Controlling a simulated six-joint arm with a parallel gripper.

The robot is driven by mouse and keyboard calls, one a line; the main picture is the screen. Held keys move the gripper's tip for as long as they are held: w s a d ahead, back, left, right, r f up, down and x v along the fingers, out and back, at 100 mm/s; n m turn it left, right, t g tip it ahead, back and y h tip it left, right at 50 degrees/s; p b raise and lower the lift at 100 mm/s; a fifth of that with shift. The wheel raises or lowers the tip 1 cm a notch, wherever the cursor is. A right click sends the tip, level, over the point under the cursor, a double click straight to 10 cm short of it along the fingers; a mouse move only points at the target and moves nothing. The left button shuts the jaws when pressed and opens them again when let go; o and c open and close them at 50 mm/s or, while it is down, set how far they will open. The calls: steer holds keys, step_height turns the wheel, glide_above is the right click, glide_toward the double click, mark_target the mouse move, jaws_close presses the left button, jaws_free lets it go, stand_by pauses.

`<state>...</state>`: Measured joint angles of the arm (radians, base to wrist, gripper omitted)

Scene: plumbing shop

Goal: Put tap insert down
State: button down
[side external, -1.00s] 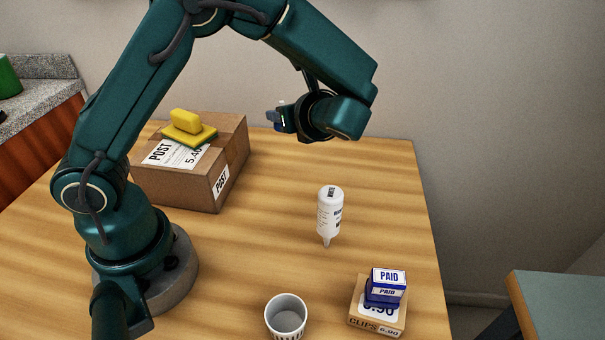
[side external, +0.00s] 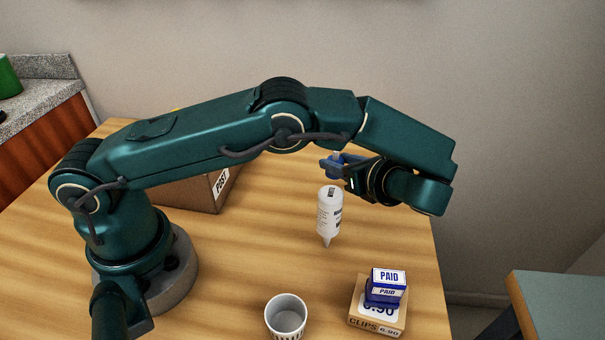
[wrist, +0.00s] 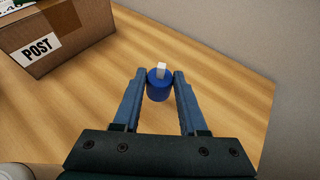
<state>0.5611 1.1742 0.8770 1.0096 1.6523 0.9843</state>
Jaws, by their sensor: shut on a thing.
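The tap insert, a blue round body with a pale square stem on top, sits between my fingertips; it shows in the wrist view (wrist: 159,90) and, small, in the side view (side external: 337,160). The stem points up. My gripper (wrist: 159,83) is shut on the blue body, with one finger at each side. In the side view my gripper (side external: 338,167) is just behind the white bottle in the picture. I cannot tell how far the insert is from the tabletop (side external: 260,260).
A white bottle (side external: 329,212) stands nozzle down near my gripper. A cardboard box (wrist: 58,32) is at the back left, partly behind my arm. Bare wood surrounds the insert.

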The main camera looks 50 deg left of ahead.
steer(key=shift+f, duration=1.8)
steer(key=shift+f, duration=0.15)
steer(key=shift+c, duration=2.2)
jaws_free()
